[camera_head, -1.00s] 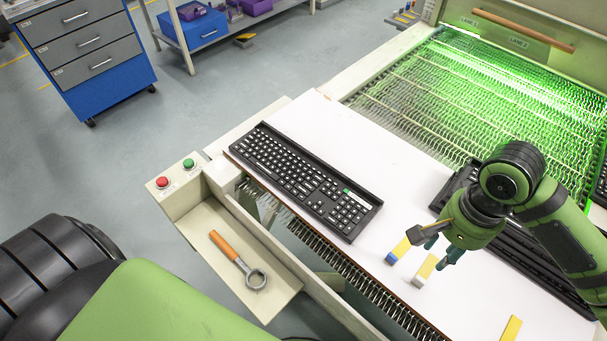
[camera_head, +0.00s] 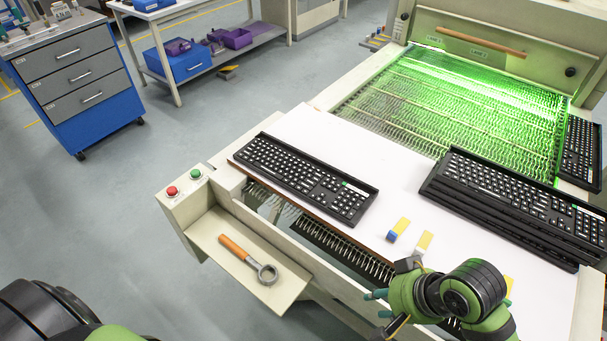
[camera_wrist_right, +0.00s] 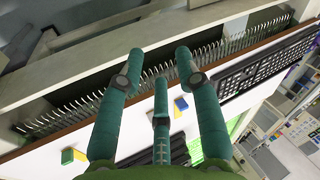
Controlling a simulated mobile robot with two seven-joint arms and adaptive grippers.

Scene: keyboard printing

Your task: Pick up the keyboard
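A black keyboard (camera_head: 300,182) lies flat and alone on the white-topped table (camera_head: 318,136), near its front-left edge. In the right wrist view a black keyboard (camera_wrist_right: 268,66) lies at the right along the table edge. A stack of black keyboards (camera_head: 505,203) sits on the right of the table. My right gripper (camera_head: 392,296) is at the front edge, to the right of and nearer than the single keyboard, clear of it. In the right wrist view its teal fingers (camera_wrist_right: 160,82) are spread with nothing between them. My left gripper is out of view.
A side tray (camera_head: 222,262) holds an orange-handled ring tool (camera_head: 249,258). A green-lit conveyor (camera_head: 450,105) is behind. Another keyboard (camera_head: 581,150) is at the far right.

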